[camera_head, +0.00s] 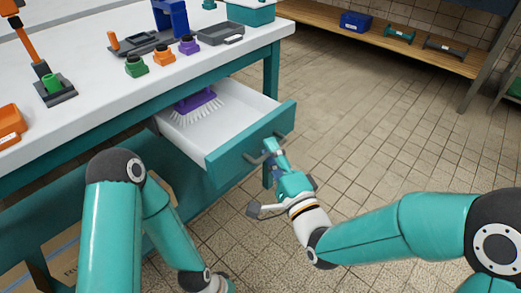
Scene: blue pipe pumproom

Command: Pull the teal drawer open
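The teal drawer (226,158) under the white-topped workbench stands pulled out, with its white inside showing. A purple brush with white bristles (196,103) lies in it toward the back. A grey bar handle (284,136) is on the drawer's teal front. My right gripper (269,150) is at this handle, its fingers closed around the bar; the fingertips are partly hidden. My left arm reaches down in front of the bench at the lower left, and its gripper is outside the picture.
The white bench top (85,100) carries green, orange and purple knobbed blocks, a grey tray (220,33) and an orange-handled tool (30,40). A wooden shelf (400,37) with a blue bin (355,21) is at the back. The tiled floor (385,125) right of the drawer is clear.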

